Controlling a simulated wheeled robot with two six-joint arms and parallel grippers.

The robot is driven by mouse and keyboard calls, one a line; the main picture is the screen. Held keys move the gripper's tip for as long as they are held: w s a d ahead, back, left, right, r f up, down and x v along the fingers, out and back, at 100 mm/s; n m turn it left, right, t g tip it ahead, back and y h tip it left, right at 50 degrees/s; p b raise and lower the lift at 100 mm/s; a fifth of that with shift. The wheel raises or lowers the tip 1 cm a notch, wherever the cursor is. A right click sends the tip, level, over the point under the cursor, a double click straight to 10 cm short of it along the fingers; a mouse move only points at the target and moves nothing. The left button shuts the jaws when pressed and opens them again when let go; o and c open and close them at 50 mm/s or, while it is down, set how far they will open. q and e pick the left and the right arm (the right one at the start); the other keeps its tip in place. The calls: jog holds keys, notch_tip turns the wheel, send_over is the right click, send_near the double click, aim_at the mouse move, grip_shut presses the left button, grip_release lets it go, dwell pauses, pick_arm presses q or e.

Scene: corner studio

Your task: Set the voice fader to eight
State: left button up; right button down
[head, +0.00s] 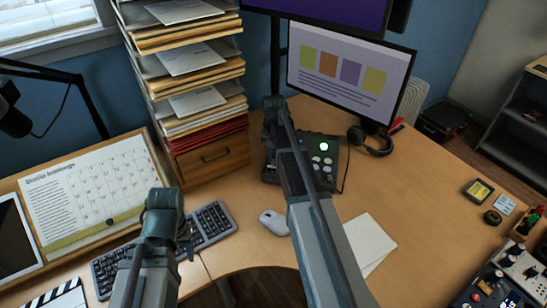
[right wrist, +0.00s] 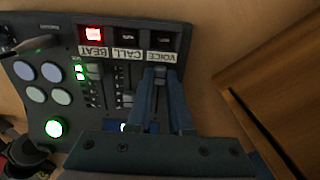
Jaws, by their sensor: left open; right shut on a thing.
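The dark mixer panel (head: 327,178) stands on the desk in the head view, partly hidden behind my right arm. In the right wrist view the panel (right wrist: 58,90) appears upside down, with fader columns labelled BEAT, CALL and VOICE. My right gripper (right wrist: 164,85) is shut on the voice fader's knob (right wrist: 160,71), close below the VOICE label (right wrist: 161,56) in that view. The scale beside this fader is hidden by the fingers, so its number cannot be read. My right gripper also shows in the head view (head: 273,105). My left gripper (head: 164,200) is open and empty above the keyboard.
The keyboard (head: 209,222) and mouse (head: 273,222) lie in front of the panel. A wooden drawer with paper trays (head: 212,158) stands left of it, close to my right gripper. Headphones (head: 372,143) and a monitor (head: 345,75) are behind.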

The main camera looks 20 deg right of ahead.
jog(key=w+d, duration=0.1)
jog(key=w, duration=0.1)
jog(key=w+d, duration=0.2)
jog(key=shift+w+d, duration=0.25)
jog(key=shift+w, duration=0.05)
jog(key=c, duration=0.8)
grip_release()
jog(key=shift+a, duration=0.1)
jog(key=shift+r, duration=0.1)
pick_arm(q)
notch_tip(320, 180, up, 14)
jog(key=p, duration=1.4)
pick_arm(e)
notch_tip(320, 180, up, 14)
jog(key=shift+f, duration=0.2)
